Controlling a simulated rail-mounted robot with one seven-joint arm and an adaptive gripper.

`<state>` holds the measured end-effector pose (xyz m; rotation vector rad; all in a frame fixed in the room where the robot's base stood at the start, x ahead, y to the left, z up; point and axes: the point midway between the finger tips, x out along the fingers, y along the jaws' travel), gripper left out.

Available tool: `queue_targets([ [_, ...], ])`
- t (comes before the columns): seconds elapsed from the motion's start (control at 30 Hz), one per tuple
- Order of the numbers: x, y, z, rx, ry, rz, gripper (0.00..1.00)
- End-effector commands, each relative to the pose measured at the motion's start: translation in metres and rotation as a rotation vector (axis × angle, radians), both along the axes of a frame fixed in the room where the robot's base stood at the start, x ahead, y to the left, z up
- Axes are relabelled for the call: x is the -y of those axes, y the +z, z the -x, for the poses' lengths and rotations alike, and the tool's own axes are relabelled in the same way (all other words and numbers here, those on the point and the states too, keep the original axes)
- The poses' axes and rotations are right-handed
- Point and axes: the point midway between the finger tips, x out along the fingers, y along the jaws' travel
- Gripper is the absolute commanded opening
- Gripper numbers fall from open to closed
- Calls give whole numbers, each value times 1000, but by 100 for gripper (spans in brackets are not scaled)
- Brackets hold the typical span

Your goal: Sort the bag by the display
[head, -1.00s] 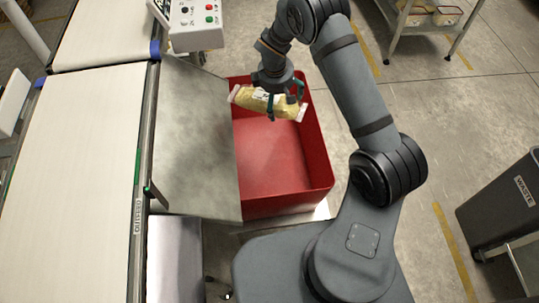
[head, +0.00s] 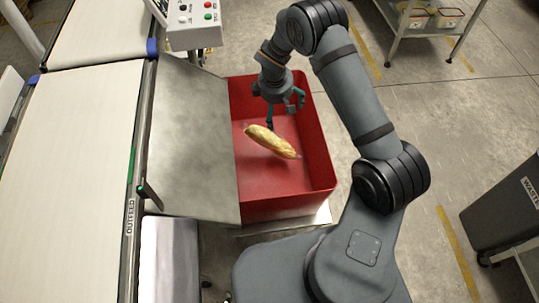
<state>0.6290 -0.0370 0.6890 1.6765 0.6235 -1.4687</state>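The yellow bag (head: 271,141) is in the red bin (head: 322,165), tilted and just below my gripper. I cannot tell whether it is falling or lies on the bin's floor. My gripper (head: 283,118) is above the bin, with its fingers spread apart and nothing between them. No display reading shows in this view.
A sloped metal plate (head: 195,140) lies between the conveyor belt (head: 75,170) and the bin. A control box (head: 195,20) with buttons stands at the top. A grey waste bin (head: 505,215) stands at the right. A shelf cart (head: 425,28) is at the top right.

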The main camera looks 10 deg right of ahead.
Motion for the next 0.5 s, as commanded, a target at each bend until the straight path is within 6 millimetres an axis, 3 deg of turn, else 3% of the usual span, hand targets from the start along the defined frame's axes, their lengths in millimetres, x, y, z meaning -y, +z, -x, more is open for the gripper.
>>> queue_targets([
  [0.27,-1,3,2,-2,0,1,100],
  [0.5,-7,43,8,3,0,-1,100],
])
